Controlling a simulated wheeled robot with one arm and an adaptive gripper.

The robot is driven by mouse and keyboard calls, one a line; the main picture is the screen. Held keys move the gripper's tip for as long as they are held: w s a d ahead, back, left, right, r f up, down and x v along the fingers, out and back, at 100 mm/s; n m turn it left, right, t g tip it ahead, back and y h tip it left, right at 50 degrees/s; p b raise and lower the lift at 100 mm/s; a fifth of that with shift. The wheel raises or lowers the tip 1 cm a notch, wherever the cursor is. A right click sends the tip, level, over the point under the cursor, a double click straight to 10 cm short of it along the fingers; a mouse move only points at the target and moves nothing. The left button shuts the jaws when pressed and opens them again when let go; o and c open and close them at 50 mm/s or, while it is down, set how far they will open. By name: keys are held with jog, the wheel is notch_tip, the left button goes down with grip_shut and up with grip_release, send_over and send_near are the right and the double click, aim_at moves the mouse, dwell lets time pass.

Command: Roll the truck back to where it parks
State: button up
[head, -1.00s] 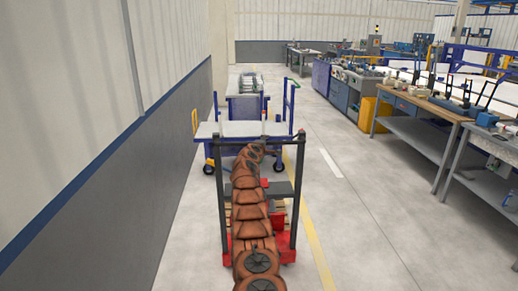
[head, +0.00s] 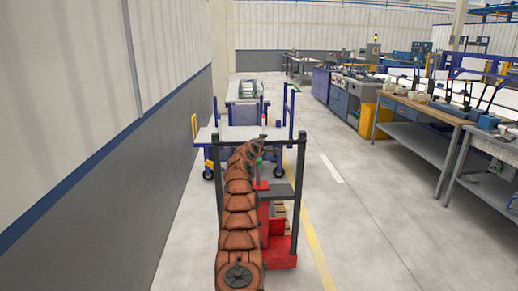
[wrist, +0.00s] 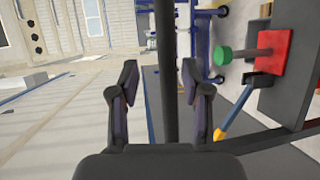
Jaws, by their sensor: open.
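The truck (head: 282,250) stands in the lower middle of the head view. It has a red base and a dark upright frame with a top crossbar (head: 280,137). My orange-brown arm covers its left part. In the wrist view my gripper (wrist: 160,80) is open, its two fingers on either side of a long dark bar (wrist: 166,50). The bar looks to be part of the truck's frame; I cannot tell whether the fingers touch it. A red block with a green knob (wrist: 222,56) sits to the right of the fingers.
A blue cart with a pale top (head: 215,133) stands just beyond the truck. A wall (head: 110,190) runs along the left. Workbenches (head: 415,150) line the right. Grey floor with a yellow line (head: 318,250) lies open between truck and benches.

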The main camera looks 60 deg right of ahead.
jog(key=shift+f+b+v, duration=0.2)
jog(key=shift+b+v, duration=1.75)
jog(key=shift+b, duration=3.4)
jog(key=shift+s+a+r+b, duration=0.1)
jog(key=shift+a+b, duration=0.25)
jog(key=shift+b, duration=0.35)
jog(key=b+v, duration=0.2)
jog(key=b, duration=0.3)
jog(key=shift+a+r, duration=0.2)
jog(key=shift+a, duration=0.2)
jog(key=shift+s+a, duration=0.1)
jog(key=v, duration=1.2)
